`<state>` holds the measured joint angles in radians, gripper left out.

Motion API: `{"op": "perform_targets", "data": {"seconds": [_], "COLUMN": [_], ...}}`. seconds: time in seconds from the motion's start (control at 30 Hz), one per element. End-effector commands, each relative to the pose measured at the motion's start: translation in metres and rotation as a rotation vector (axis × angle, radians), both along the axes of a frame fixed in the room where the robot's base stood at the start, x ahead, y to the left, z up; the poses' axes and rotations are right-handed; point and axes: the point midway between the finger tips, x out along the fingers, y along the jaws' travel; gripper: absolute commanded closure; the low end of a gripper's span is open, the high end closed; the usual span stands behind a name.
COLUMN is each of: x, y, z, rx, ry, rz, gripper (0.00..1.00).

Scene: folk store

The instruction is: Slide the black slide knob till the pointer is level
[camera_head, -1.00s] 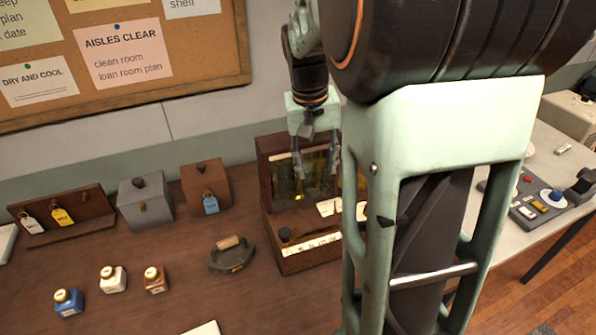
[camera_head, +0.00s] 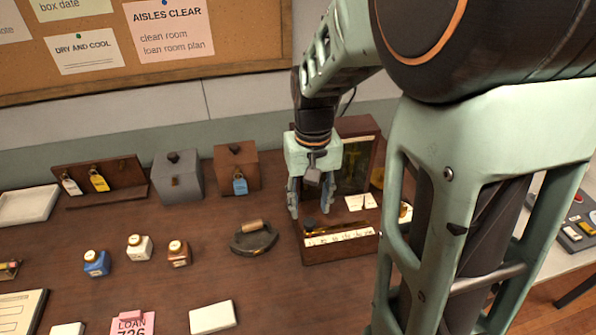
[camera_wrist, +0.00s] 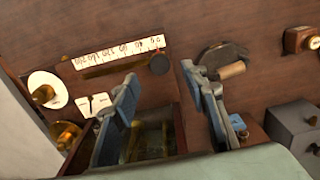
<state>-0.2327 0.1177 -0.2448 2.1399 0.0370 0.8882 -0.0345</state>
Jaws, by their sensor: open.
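The black slide knob (camera_head: 309,223) sits at the left end of a brass slide rail on the front of a wooden box (camera_head: 345,252), beside a white number scale (camera_head: 340,236). It also shows in the wrist view (camera_wrist: 160,64). My gripper (camera_head: 309,207) is open and points down, just above and behind the knob. In the wrist view its two blue-grey fingers (camera_wrist: 159,74) stand apart, and the knob appears between and just beyond the tips, with no clear contact.
A dark iron (camera_head: 254,240) lies left of the box. A grey box (camera_head: 179,177) and a brown box (camera_head: 236,170) stand behind it. Several small bottles (camera_head: 139,247) are further left. My arm hides the box's right side. The table in front is mostly clear.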

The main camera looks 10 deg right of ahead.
Motion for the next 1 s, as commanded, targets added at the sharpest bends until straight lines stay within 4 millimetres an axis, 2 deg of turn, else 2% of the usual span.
{"op": "perform_targets", "data": {"seconds": [0.03, 0.57, 0.93, 1.0], "x": [0.000, 0.000, 0.000, 0.000], "y": [0.000, 0.000, 0.000, 0.000], "z": [-0.010, -0.063, -0.061, -0.061], "rx": [0.000, 0.000, 0.000, 0.000], "ry": [0.001, 0.001, -0.001, 0.000], "rz": [0.000, -0.001, -0.001, -0.001], "gripper": [0.59, 0.59, 0.59, 0.65]}}
